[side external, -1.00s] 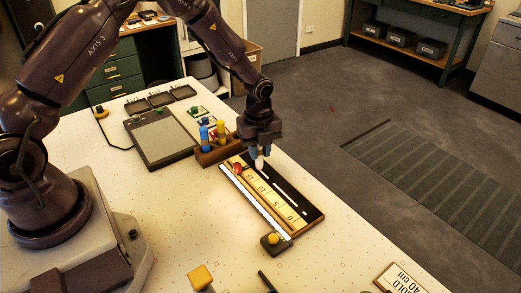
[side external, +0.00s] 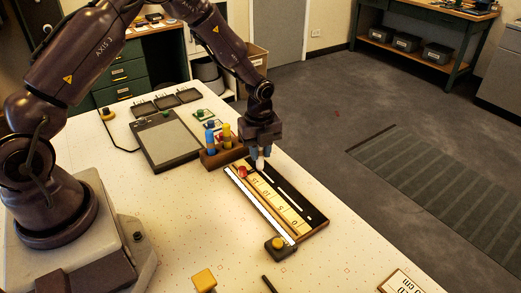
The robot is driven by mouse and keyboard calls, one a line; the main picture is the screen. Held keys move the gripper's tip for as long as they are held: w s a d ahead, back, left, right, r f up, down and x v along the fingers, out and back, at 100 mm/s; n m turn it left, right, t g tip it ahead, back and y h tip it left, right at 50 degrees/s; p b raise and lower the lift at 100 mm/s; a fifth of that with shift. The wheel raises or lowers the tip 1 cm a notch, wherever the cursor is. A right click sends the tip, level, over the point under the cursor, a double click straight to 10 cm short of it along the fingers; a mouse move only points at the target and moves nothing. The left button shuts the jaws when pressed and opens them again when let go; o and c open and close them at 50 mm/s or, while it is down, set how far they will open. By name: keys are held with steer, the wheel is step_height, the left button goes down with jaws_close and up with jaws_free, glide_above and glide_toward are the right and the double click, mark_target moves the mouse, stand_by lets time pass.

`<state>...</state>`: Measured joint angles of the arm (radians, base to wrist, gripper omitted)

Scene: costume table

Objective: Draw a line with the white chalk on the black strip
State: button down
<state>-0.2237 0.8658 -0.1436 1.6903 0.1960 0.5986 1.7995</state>
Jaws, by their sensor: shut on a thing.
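My gripper (side external: 260,155) points down over the far end of the long board and is shut on the white chalk (side external: 260,166). The chalk's lower tip shows below the fingers, at or just above the board; I cannot tell if it touches. The black strip (side external: 312,214) runs along the right side of the board. A white line (side external: 290,199) lies on it, lengthwise, nearer the camera than the chalk. A cream scale (side external: 280,206) with numbers lies left of the strip.
A red knob (side external: 242,172) sits at the board's far end, and a dark box with a yellow button (side external: 278,243) at its near end. A yellow cube (side external: 204,280) is in front. The table's right edge is close.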

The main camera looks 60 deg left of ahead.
steer(key=shift+r, duration=3.05)
steer(key=shift+n, duration=1.2)
steer(key=shift+s+d+f+n, duration=0.15)
steer(key=shift+s+n, duration=0.2)
steer(key=shift+n, duration=0.65)
steer(key=s+d+r+n, duration=0.4)
steer(key=s+r+n, duration=0.3)
steer(key=n, duration=0.9)
steer(key=shift+d+r+n, duration=0.2)
steer(key=shift+d+n, duration=0.1)
steer(key=shift+d, duration=0.05)
